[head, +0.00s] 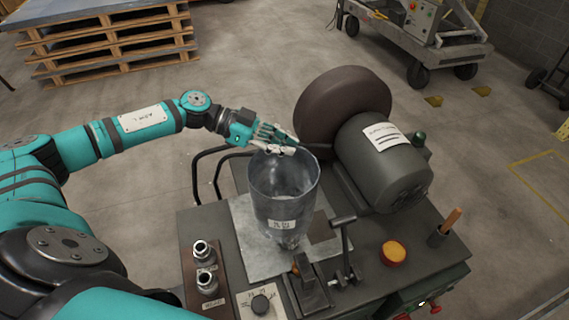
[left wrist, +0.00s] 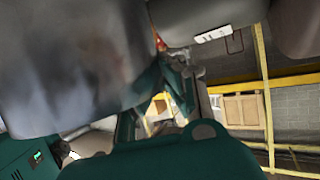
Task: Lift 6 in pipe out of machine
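The grey metal pipe (head: 285,205), with a small white label, stands upright and open-topped on the machine's metal plate (head: 245,255). In the left wrist view the pipe (left wrist: 65,65) is a large blurred grey surface filling the upper left. My left gripper (head: 286,147) is at the pipe's far rim, its fingertips close to or touching it. In the left wrist view the gripper (left wrist: 157,88) lies beside the pipe, which hides part of a finger. Whether the fingers are closed on the wall is unclear. My right gripper is out of view.
The machine carries a dark motor (head: 383,165) and a large brown wheel (head: 335,98) right of the pipe. A black lever (head: 344,240), an orange button (head: 393,253) and metal fittings (head: 205,265) stand around the pipe's base. Wooden pallets (head: 110,45) are behind, with open floor between.

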